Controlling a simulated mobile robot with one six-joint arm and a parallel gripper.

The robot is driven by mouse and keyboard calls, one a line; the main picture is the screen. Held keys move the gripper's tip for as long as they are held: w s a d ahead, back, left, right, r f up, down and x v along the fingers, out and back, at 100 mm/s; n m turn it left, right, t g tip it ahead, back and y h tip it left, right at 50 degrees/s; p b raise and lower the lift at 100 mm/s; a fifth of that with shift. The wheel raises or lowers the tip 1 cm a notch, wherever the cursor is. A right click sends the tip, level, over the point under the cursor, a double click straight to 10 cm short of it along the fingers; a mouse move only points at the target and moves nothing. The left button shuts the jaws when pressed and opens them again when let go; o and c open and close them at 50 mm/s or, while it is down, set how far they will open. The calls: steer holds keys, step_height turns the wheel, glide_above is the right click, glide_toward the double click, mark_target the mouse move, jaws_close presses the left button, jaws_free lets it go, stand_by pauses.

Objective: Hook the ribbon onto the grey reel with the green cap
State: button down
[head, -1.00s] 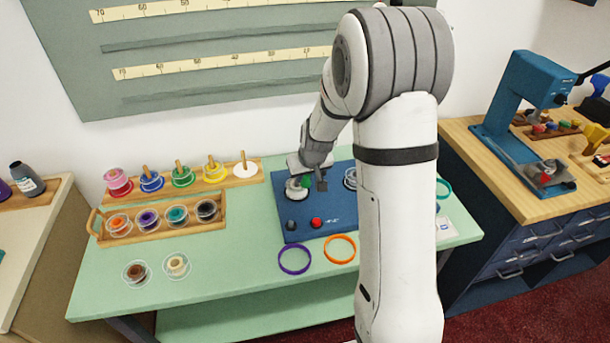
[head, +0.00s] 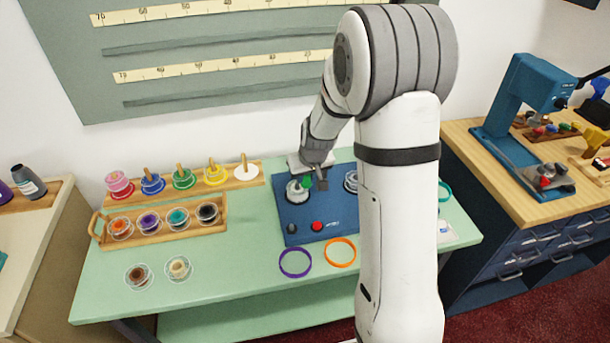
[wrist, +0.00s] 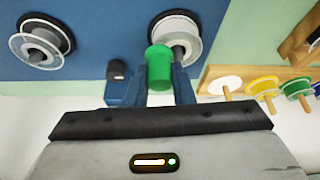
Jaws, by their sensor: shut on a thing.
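The blue reel board (head: 330,222) lies on the green counter. On its left side is a grey reel (head: 294,193), which shows in the wrist view as a pale grey disc with a dark rim (wrist: 192,47). The green cap (wrist: 160,62) is between the fingers of my gripper (wrist: 165,84), which is shut on it. The cap overlaps the reel in the wrist view; I cannot tell whether they touch. A second grey reel (wrist: 38,44) is at the board's other side, partly hidden by my arm in the head view. I cannot make out a ribbon.
A red knob (head: 316,226) and a dark knob (head: 291,229) are at the board's front. Purple (head: 295,274) and orange (head: 340,263) rings lie before it. Spools stand on a wooden rack (head: 198,184) and tray (head: 206,226) at left.

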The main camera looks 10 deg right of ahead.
steer(key=shift+r+p, duration=0.45)
steer(key=shift+r, duration=0.75)
steer(key=shift+w, duration=0.1)
